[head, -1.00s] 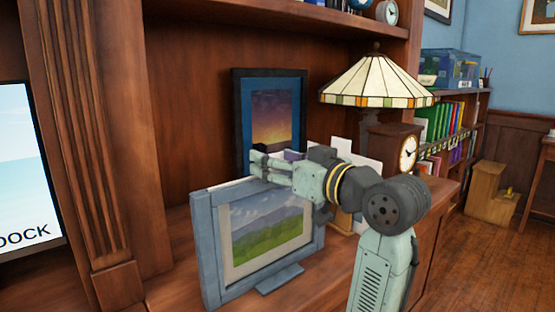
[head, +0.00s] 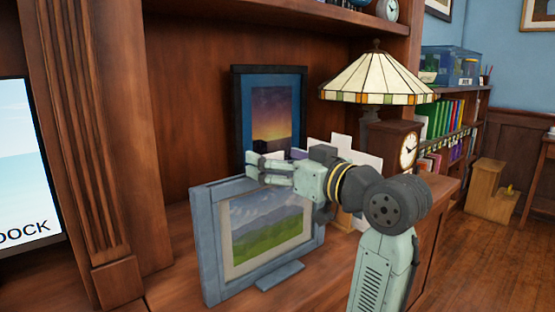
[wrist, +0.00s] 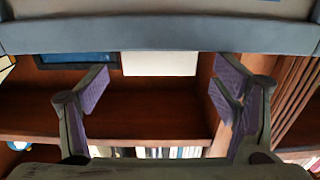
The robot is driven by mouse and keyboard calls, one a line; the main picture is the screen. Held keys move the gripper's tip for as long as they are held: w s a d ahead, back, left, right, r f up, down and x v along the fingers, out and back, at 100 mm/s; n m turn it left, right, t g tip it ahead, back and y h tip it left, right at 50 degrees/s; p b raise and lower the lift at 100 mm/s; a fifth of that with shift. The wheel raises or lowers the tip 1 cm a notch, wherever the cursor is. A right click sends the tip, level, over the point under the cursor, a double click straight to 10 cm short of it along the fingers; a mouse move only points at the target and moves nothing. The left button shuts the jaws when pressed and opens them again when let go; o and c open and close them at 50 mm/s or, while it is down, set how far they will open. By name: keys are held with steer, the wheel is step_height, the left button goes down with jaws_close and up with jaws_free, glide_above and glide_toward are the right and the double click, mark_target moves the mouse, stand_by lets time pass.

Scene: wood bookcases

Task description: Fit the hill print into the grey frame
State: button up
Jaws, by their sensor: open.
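The grey frame (head: 208,250) stands upright on the wooden shelf, tilted slightly back. The hill print (head: 265,230) shows through its opening, with green hills, mountains and a pale margin. My gripper (head: 256,167) is open just above the frame's top bar, its fingers pointing left. In the wrist view, my gripper (wrist: 162,78) has its purple-padded fingers apart, with the grey frame's bar (wrist: 160,36) running across beyond them. A pale, flat edge (wrist: 160,64) shows between the fingers beside the bar; I cannot tell for sure whether it is the print.
A blue-framed sunset picture (head: 271,115) stands close behind. White cards (head: 343,152), a stained-glass lamp (head: 378,80) and a wooden clock (head: 407,150) stand to the right. A screen (head: 25,165) is at left. Bare shelf lies left of the frame's foot.

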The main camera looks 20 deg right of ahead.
steer(key=v, duration=1.1)
steer(key=shift+s+d, duration=0.15)
steer(key=shift+s, duration=0.25)
